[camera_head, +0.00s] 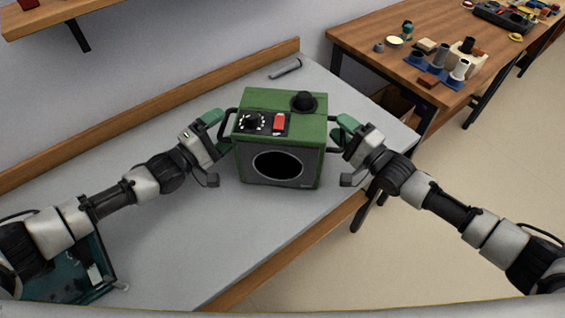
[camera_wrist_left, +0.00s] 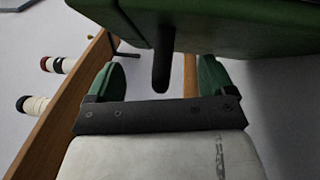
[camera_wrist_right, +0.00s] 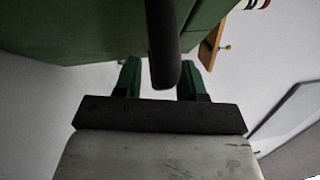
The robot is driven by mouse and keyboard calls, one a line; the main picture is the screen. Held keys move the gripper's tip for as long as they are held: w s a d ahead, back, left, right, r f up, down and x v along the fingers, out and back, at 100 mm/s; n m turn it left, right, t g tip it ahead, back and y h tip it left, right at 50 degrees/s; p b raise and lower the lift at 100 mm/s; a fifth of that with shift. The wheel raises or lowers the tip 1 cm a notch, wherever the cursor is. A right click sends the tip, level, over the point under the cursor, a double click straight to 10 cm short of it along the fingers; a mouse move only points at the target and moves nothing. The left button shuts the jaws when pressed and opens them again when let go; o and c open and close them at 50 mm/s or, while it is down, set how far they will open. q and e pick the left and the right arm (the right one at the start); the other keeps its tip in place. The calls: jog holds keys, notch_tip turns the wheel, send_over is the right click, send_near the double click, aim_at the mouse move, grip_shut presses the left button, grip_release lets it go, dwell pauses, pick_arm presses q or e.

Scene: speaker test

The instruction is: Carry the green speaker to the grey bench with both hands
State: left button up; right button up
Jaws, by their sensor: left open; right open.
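The green speaker (camera_head: 300,133) stands upright on a grey-topped bench (camera_head: 240,240). It has a dark round front opening, a red switch, a dial, a black knob on top and a black handle on each side. My left gripper (camera_head: 217,133) is open at the left handle; in the left wrist view the dark handle (camera_wrist_left: 163,60) lies between its green fingers. My right gripper (camera_head: 342,131) is open at the right handle; in the right wrist view that handle (camera_wrist_right: 163,45) lies between its fingers. Contact with the fingers cannot be told.
A teal tray (camera_head: 108,262) lies at the bench's front left, partly behind my left arm. A grey cylinder (camera_head: 285,69) lies at the back. A wooden table (camera_head: 375,50) with several small parts stands at the upper right. A wooden shelf (camera_head: 60,15) hangs at the upper left.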

pick_arm(q)
jog(key=a, duration=0.6)
jog(key=shift+a, duration=0.4)
jog(key=shift+s, duration=0.1)
pick_arm(e)
jog(key=o, duration=0.8)
jog(key=v, duration=1.2)
jog(key=shift+r, duration=0.1)
